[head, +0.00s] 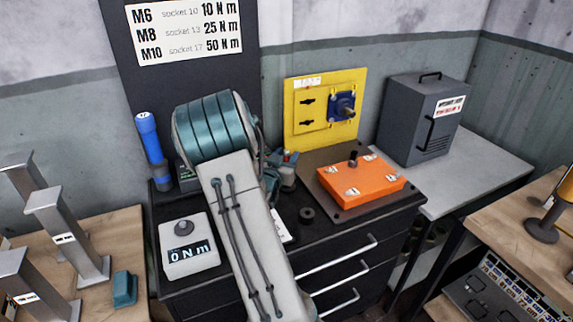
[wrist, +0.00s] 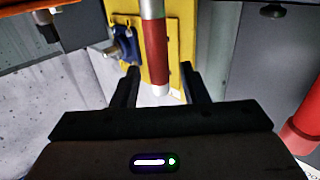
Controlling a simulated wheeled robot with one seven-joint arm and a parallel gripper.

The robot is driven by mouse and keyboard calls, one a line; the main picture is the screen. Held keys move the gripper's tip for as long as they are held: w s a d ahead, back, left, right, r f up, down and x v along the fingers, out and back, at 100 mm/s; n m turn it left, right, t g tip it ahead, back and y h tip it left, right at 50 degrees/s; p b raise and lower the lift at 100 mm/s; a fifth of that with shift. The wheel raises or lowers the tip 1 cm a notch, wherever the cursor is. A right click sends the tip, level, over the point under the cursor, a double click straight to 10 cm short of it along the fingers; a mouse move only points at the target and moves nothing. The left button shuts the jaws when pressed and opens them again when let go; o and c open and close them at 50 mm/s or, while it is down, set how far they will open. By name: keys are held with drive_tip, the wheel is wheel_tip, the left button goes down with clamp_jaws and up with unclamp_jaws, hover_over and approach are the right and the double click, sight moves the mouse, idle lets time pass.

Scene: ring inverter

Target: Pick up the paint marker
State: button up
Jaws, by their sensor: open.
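A red and silver cylinder (wrist: 156,45), which looks like the paint marker, stands out lengthwise in the middle of the wrist view. My gripper (wrist: 160,78) is open in the wrist view, one finger on each side of the cylinder's lower end. Gaps show between the cylinder and both fingers in the picture; how far it lies in depth I cannot tell. In the head view my arm covers the middle of the black cabinet top, and I cannot make out the marker or the fingers clearly there.
An orange box (head: 361,180), a torque display (head: 188,246) and a blue torch-like cylinder (head: 149,137) are on the black cabinet (head: 345,272). A yellow panel (head: 311,133) stands behind. A grey case (head: 424,117) is at right. Another red cylinder (wrist: 304,132) shows at the wrist view's right edge.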

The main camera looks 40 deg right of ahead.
drive_tip(key=shift+w+d, duration=0.2)
drive_tip(key=shift+d, duration=0.2)
drive_tip(key=shift+c, duration=0.3)
drive_tip(key=c, duration=0.7)
drive_tip(key=shift+r, duration=0.1)
drive_tip(key=shift+c, duration=0.2)
